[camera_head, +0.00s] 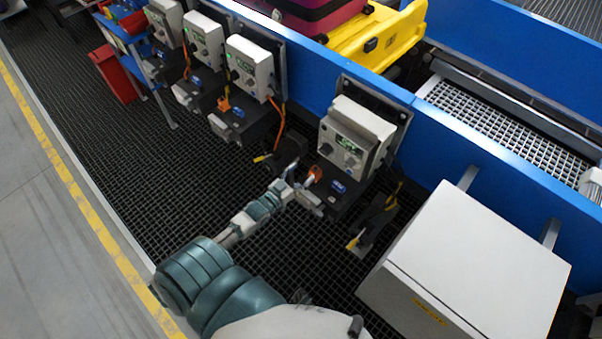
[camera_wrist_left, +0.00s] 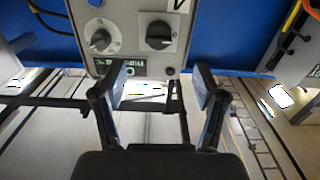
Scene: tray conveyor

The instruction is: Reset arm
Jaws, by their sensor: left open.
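My left arm reaches out over the dark grating in the head view. Its gripper (camera_head: 304,180) is near the lower front of the nearest grey control box (camera_head: 355,138), by a black bracket with an orange part (camera_head: 315,173) and a blue part (camera_head: 338,186). In the left wrist view my left gripper (camera_wrist_left: 160,95) has its two fingers spread apart with nothing between them. Beyond the fingertips is a control panel (camera_wrist_left: 140,20) with two round knobs and a small green display. Whether a fingertip touches the panel I cannot tell. My right gripper is not in view.
More control boxes (camera_head: 250,66) line the blue conveyor wall (camera_head: 470,145). A large white cabinet (camera_head: 480,260) stands at the right. A red bin (camera_head: 115,75) is at the far left. The dark grating floor (camera_head: 130,150) left of my arm is clear.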

